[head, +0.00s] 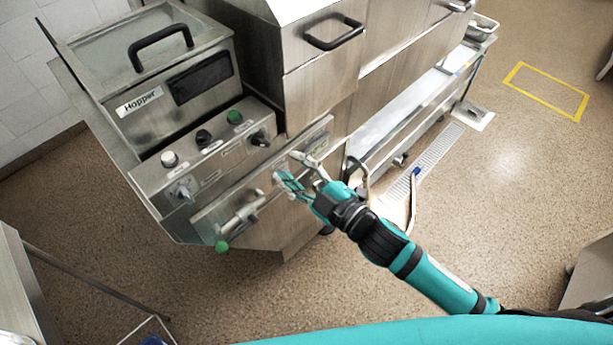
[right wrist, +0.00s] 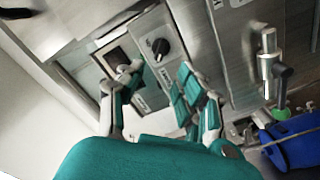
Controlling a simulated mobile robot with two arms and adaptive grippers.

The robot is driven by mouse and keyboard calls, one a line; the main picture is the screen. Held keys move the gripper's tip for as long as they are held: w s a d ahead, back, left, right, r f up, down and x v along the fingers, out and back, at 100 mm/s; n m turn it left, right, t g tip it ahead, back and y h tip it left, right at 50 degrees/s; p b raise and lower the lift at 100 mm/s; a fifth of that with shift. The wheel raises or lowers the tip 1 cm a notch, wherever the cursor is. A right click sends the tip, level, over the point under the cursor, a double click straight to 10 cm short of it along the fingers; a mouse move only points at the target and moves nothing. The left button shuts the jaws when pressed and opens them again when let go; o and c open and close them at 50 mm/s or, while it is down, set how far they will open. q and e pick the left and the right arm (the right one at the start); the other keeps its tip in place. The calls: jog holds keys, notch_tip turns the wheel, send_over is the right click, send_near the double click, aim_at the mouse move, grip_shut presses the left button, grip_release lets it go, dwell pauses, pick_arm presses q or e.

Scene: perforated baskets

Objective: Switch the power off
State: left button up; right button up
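A steel machine labelled Hopper (head: 139,103) stands at the left in the head view. Its sloped control panel (head: 215,165) carries a black rotary switch (head: 259,138) at the right end and a grey rotary switch (head: 182,190) at the lower left. The small labels are too blurred to tell which one is power. My right gripper (head: 290,170) is open and empty in front of the panel's right part, below the black switch. In the right wrist view, a black rotary knob (right wrist: 160,46) shows beyond the spread fingers (right wrist: 160,80), apart from them. My left gripper is not in view.
The panel also has a white button (head: 169,159), a black button (head: 203,138) and a green button (head: 235,117). A pipe with a green-ended handle (head: 222,246) sticks out below. A blue container (right wrist: 295,140) shows in the wrist view. The floor in front is mostly clear.

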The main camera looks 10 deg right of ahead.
jog(key=v, duration=0.4)
jog(key=shift+a, duration=0.1)
dwell(0.3)
jog(key=d+f+m+g+h, duration=0.2)
jog(key=d+f+m+h, duration=0.3)
jog(key=f, duration=0.9)
jog(key=d+f+m+g+h, duration=0.15)
jog(key=d+f, duration=0.45)
jog(key=f, duration=0.8)
jog(key=s+d+f+m+g+h, duration=0.1)
jog(key=s+d+f+m+g, duration=0.15)
jog(key=s+f, duration=0.4)
jog(key=s+d+f+m+g+h, duration=0.1)
jog(key=s+d+f+h, duration=0.15)
jog(key=f, duration=0.65)
jog(key=s+f+m+g, duration=0.2)
jog(key=s+f, duration=0.4)
jog(key=s, duration=0.7)
jog(key=s+f+m+g, duration=0.2)
jog(key=s+f+g, duration=0.2)
jog(key=s, duration=0.9)
notch_tip(320, 180, down, 3)
jog(key=shift+d+g+h+b, duration=0.3)
jog(key=shift+b, duration=0.1)
